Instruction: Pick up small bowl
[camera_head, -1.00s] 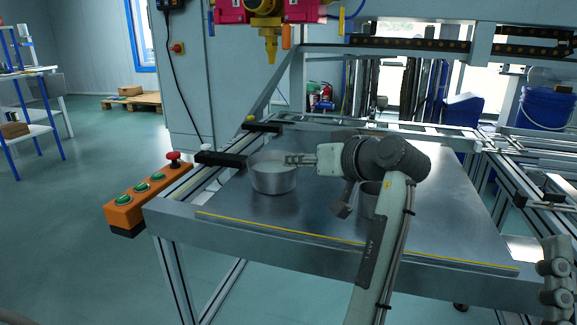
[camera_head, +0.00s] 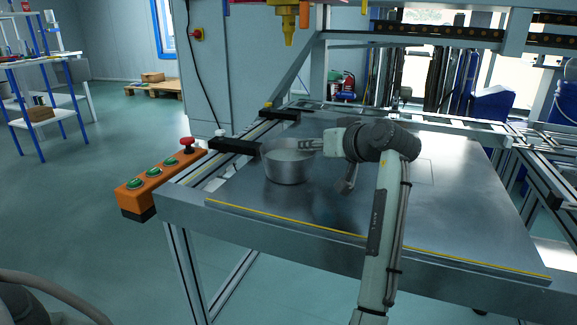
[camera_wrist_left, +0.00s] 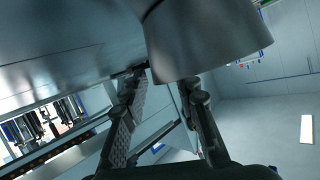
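A round grey metal bowl (camera_head: 287,172) stands upright on the left part of the metal table top. My left arm reaches over the table, and its gripper (camera_head: 304,146) points left at the bowl's right and far rim. In the left wrist view the bowl (camera_wrist_left: 210,38) fills the upper middle, close beyond the fingertips. The gripper's two fingers (camera_wrist_left: 163,88) are spread apart there, with the bowl's edge close to their tips. Contact cannot be made out. My right gripper is not in view.
The table (camera_head: 450,225) is clear to the right of my arm. A black bar (camera_head: 234,146) lies just left of the bowl. An orange box with green buttons and a red knob (camera_head: 160,176) stands at the table's left edge. A yellow tool tip (camera_head: 289,25) hangs above and behind.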

